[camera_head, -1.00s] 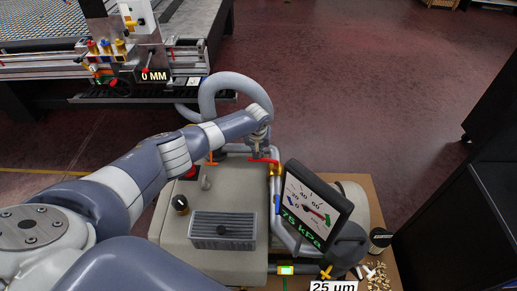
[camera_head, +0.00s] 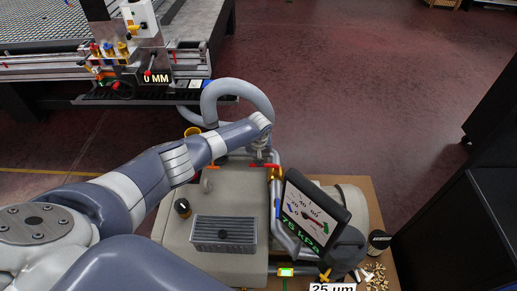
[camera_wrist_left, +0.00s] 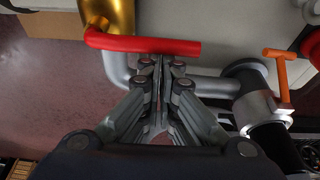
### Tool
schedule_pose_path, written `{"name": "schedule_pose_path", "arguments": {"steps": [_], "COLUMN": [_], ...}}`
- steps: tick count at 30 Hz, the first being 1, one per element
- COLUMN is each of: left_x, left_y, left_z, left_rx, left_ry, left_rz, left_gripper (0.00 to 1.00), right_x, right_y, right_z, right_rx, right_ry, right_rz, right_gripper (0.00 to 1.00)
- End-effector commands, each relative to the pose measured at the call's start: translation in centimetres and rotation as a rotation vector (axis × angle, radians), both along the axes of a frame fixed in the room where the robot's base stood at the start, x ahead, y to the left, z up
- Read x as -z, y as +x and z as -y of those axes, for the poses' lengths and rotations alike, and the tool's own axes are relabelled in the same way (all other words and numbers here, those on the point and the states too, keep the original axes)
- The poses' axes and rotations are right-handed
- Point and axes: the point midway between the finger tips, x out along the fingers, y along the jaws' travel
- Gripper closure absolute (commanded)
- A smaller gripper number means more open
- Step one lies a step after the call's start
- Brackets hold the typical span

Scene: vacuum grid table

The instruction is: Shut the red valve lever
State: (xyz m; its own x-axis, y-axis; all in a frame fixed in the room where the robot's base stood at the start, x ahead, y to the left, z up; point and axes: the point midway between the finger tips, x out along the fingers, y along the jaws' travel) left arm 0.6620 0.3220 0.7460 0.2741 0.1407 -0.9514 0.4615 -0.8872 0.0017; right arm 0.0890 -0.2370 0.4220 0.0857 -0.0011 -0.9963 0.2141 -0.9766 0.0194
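The red valve lever (camera_head: 264,165) sits on a brass valve body (camera_head: 275,174) on the grey pipe, at the back right of the beige machine. In the left wrist view the lever (camera_wrist_left: 150,43) runs from the brass body (camera_wrist_left: 108,14) at the left to a free end at the right. It lies crosswise to the pipe there. My left gripper (camera_wrist_left: 160,62) has its fingertips together right beside the lever's middle, with nothing seen between them. I cannot tell whether they touch the lever. In the head view the gripper (camera_head: 260,158) is small and partly hidden. My right gripper is not in view.
An orange lever (camera_wrist_left: 280,55) on a pipe fitting is right of the gripper. A gauge display (camera_head: 311,213) reading 75 kPa stands right of the valve. A grey hose (camera_head: 240,88) loops behind my left arm. A grid table (camera_head: 40,30) is at the back left.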

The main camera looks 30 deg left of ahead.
Motion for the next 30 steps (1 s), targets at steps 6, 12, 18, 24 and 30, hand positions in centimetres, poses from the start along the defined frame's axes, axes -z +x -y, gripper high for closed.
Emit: {"name": "schedule_pose_path", "arguments": {"steps": [6,12,18,24,30], "left_x": [-1.6,-4.5,-7.7,-10.1,-10.9], "left_y": [-1.1,-1.6,-2.2,-2.7,-2.9], "left_z": [0.9,1.0,1.2,1.4,1.5], "left_rx": [0.004,0.002,0.000,0.000,-0.002], "left_ry": [-0.009,-0.006,-0.002,-0.001,-0.001], "left_rz": [-0.017,-0.010,-0.004,-0.003,-0.002], "left_gripper": [1.00,1.00,1.00,1.00,1.00], "right_x": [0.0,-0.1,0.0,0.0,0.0], "right_y": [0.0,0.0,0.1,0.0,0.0], "right_z": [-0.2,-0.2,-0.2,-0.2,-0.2], "right_rx": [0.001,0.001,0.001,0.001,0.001], "right_ry": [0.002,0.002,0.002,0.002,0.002], "right_rz": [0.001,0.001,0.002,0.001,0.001], "right_gripper": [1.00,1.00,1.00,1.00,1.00]}}
